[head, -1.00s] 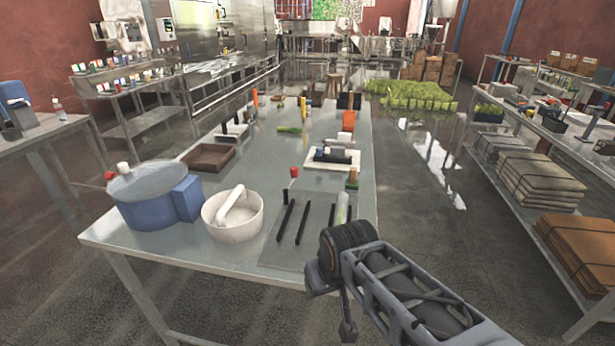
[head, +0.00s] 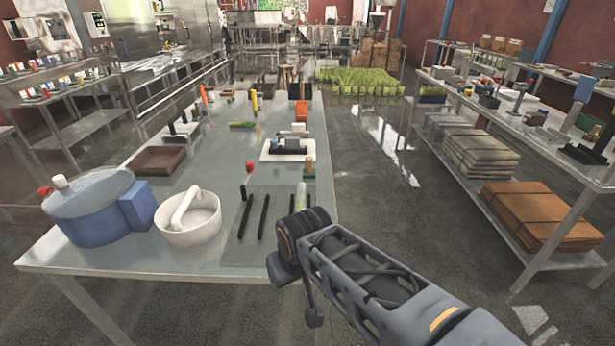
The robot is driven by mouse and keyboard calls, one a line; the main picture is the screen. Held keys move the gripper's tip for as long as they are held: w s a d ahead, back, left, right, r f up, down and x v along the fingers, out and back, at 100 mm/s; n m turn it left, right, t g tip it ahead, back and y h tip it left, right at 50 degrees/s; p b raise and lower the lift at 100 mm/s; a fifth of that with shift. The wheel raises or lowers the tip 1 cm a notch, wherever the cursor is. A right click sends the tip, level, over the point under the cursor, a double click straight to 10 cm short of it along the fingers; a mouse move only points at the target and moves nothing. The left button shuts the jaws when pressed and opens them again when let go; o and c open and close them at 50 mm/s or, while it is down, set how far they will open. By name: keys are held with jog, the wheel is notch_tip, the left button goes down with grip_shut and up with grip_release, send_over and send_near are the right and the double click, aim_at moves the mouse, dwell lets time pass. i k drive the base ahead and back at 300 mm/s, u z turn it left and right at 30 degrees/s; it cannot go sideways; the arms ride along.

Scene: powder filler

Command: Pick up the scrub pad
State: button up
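I cannot pick out the scrub pad with certainty. A small flat green item (head: 242,125) lies on the far half of the long metal table (head: 125,262), but it is too small to name surely. My own arm reaches in from the lower right, and its dark rounded joint is at the table's near right corner. A thin dark part of my arm hangs below that joint. No gripper fingers can be made out, and nothing is seen held.
A blue lidded pot (head: 100,215), a white round bowl (head: 188,222), a brown tray (head: 160,161) and a grey mat (head: 262,257) with dark rods crowd the near table. A white tray (head: 265,155) is farther back. A loaded shelf (head: 480,205) stands right, across a clear aisle.

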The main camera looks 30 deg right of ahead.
aim_at(309, 172)
jog(key=k, duration=1)
jog(key=z, duration=1.25)
jog(key=i, duration=4.25)
jog(key=u, duration=4.25)
